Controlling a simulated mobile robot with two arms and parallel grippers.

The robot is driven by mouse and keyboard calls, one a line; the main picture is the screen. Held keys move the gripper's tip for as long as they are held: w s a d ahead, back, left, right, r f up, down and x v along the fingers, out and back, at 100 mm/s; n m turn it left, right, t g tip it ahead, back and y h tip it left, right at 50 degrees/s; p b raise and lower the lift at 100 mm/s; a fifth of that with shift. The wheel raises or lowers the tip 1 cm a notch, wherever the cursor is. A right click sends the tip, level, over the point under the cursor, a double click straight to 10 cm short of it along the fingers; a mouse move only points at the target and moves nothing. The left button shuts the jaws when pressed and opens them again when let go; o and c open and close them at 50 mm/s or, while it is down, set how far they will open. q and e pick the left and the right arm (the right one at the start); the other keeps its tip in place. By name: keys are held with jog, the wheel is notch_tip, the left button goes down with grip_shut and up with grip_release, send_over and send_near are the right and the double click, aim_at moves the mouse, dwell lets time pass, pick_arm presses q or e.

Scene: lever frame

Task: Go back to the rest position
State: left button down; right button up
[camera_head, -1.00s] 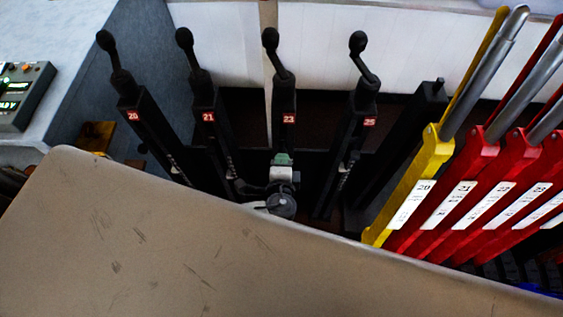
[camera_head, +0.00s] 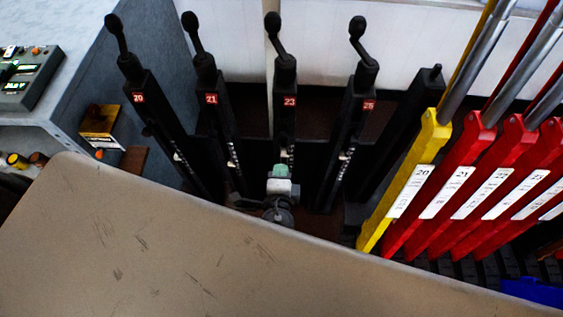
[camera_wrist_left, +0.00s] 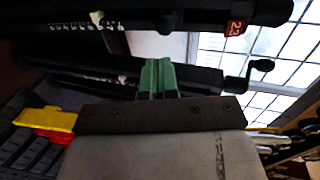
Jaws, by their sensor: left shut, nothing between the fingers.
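My left gripper (camera_head: 278,171) shows at the picture's middle in the head view, its green fingers shut with nothing between them. It overlaps the lower part of black lever 23 (camera_head: 285,90); I cannot tell the gap between them. In the left wrist view the green fingers (camera_wrist_left: 157,78) are together, and a black lever with a red 23 label (camera_wrist_left: 235,27) crosses above them. Black levers 20 (camera_head: 145,110), 21 (camera_head: 211,110) and 25 (camera_head: 357,115) stand beside lever 23. My right gripper is not in view.
A yellow lever (camera_head: 416,170) and several red levers (camera_head: 455,180) stand on the right. A grey control box (camera_head: 30,78) sits on a cabinet at the upper left. A white wall (camera_head: 400,50) is behind the levers.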

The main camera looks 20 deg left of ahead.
pick_arm(q)
jog(key=v, duration=0.4)
jog(key=s+a+f+n+g, duration=0.1)
jog(key=s+a+f+g, duration=0.1)
jog(key=f, duration=0.6)
jog(key=s+a+f+g+h, duration=0.1)
jog(key=s+a+f+g, duration=0.15)
jog(key=f, duration=0.45)
jog(key=s+a+f+n+g, duration=0.1)
jog(key=a+f+g, duration=0.2)
jog(key=f, duration=0.5)
jog(key=s+a+f+n+g+h, duration=0.1)
jog(key=s+f+n, duration=0.4)
jog(key=s, duration=0.6)
jog(key=s+a+f+n+g+h, duration=0.2)
jog(key=s+a+f+n+g, duration=0.2)
jog(key=s+f, duration=0.5)
jog(key=s+n, duration=0.1)
jog(key=s, duration=0.1)
jog(key=shift+s, duration=0.25)
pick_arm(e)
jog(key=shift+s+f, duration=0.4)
